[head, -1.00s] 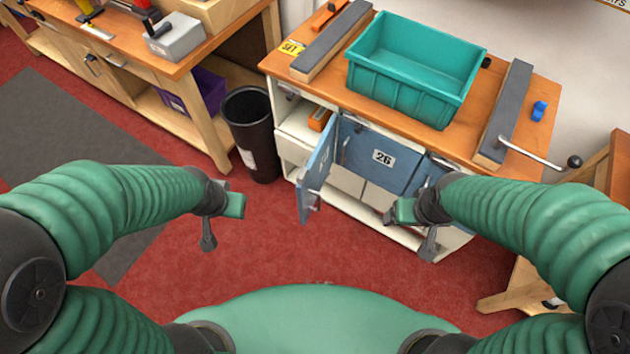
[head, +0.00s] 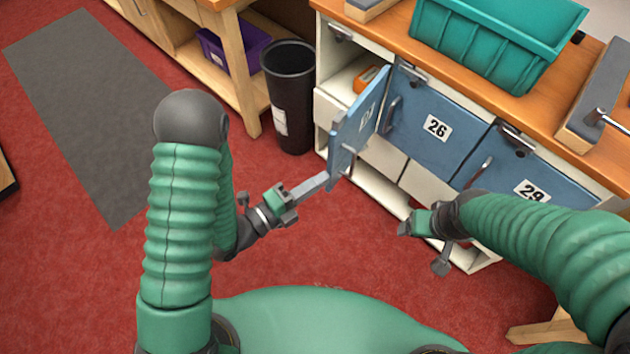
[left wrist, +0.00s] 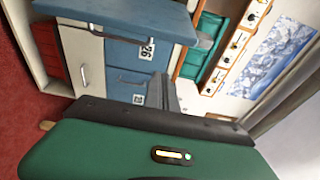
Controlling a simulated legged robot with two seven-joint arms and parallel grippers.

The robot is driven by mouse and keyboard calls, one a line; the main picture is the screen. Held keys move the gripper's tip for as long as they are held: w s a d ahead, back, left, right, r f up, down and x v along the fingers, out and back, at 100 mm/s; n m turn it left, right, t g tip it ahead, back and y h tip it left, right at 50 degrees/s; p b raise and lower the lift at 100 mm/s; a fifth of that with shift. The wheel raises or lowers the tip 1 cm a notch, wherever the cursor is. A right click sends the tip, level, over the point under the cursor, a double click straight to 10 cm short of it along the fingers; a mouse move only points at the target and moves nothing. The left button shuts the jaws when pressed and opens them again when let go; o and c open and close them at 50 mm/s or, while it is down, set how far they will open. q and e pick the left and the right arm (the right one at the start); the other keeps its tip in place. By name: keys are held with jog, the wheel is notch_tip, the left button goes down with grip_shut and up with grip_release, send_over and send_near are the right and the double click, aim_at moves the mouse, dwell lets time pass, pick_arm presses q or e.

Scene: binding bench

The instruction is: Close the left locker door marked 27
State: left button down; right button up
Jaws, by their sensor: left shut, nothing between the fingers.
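In the left wrist view the open door (left wrist: 120,12) spans the top. My left gripper (head: 325,180) is shut and empty, its tip at the door's lower outer edge; I cannot tell if they touch. Its grey fingers (left wrist: 163,95) show in the left wrist view. My right gripper (head: 405,226) is low before the lockers, apart from the doors; its jaw state is unclear.
Doors 26 (head: 432,120) and 29 (head: 530,185) are shut. An orange item (head: 370,78) lies inside the open locker. A black bin (head: 288,95) stands left of the bench. A teal crate (head: 490,45) sits on top. Red floor (head: 90,280) is clear at left.

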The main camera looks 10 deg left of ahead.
aim_at(331, 158)
pick_arm(q)
jog(key=b+x, duration=0.3)
jog(key=x, duration=0.5)
jog(key=a, duration=0.1)
jog(key=w+a, duration=0.1)
jog(key=a, duration=0.1)
jog(key=shift+w+a+f, duration=0.1)
jog(key=shift+w+a, duration=0.15)
jog(key=shift+a, duration=0.05)
pick_arm(e)
jog(key=x, duration=0.2)
jog(key=s+x, duration=0.1)
jog(key=x, duration=0.1)
jog(key=shift+d+f, duration=0.15)
jog(key=shift+f, duration=0.25)
pick_arm(q)
jog(key=shift+d, duration=0.1)
pick_arm(e)
jog(key=shift+d, duration=0.15)
